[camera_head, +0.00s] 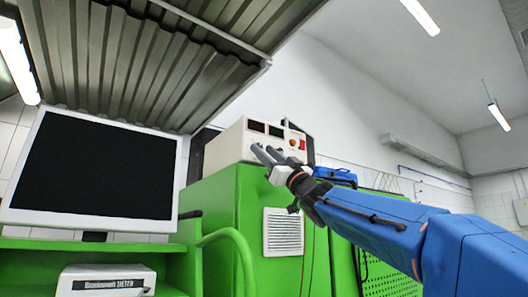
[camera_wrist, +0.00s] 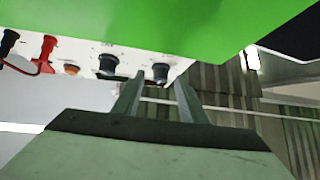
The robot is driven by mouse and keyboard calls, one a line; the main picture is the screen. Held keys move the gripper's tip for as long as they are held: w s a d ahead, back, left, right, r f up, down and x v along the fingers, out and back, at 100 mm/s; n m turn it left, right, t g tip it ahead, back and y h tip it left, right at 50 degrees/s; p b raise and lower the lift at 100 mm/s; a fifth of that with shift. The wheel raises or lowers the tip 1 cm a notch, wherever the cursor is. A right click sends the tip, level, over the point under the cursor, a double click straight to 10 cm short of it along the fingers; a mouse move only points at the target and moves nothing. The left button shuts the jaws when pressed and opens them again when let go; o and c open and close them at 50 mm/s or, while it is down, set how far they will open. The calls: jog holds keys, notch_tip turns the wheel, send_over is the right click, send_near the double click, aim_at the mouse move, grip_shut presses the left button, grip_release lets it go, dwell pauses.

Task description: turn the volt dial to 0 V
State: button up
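The white power supply (camera_head: 232,143) with two dark displays sits on the green cabinet in the head view. My gripper (camera_head: 264,153) is in front of its lower panel and hides the dials there. In the wrist view the panel shows two black dials, one on the left (camera_wrist: 108,64) and one on the right (camera_wrist: 160,72). Their labels and pointers are too small to read, so I cannot tell which is the volt dial. My gripper (camera_wrist: 160,82) is open there, its fingertips on either side of the right black dial. Contact with it cannot be made out.
An orange-red knob (camera_wrist: 70,69), a red plug (camera_wrist: 47,48) and a black plug (camera_wrist: 8,42) are on the panel's left in the wrist view. A monitor (camera_head: 95,170) stands left of the green cabinet (camera_head: 220,200). A ribbed metal canopy (camera_head: 140,60) hangs above.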

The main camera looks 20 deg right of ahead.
jog(key=shift+w+a+r, duration=0.2)
jog(key=shift+w+r, duration=0.05)
jog(key=shift+r, duration=0.05)
grip_shut()
jog(key=shift+d+n+g+y, duration=0.15)
jog(key=shift+n+g+y, duration=0.35)
jog(key=shift+n, duration=0.2)
jog(key=shift+w+d+r+n+g+y, duration=0.1)
jog(key=shift+d+r+n+g+y, duration=0.25)
jog(key=shift+n+g, duration=2.15)
jog(key=shift+w+r+n+g+y, duration=0.1)
jog(key=shift+n+g+y, duration=0.4)
jog(key=shift+n+g, duration=1.95)
jog(key=shift+d+r+n+g+y, duration=0.35)
jog(key=shift+n+g, duration=1.1)
jog(key=shift+n, duration=2)
jog(key=shift+a+n+g+h, duration=0.15)
jog(key=shift+n+g+h, duration=0.25)
jog(key=shift+n, duration=0.4)
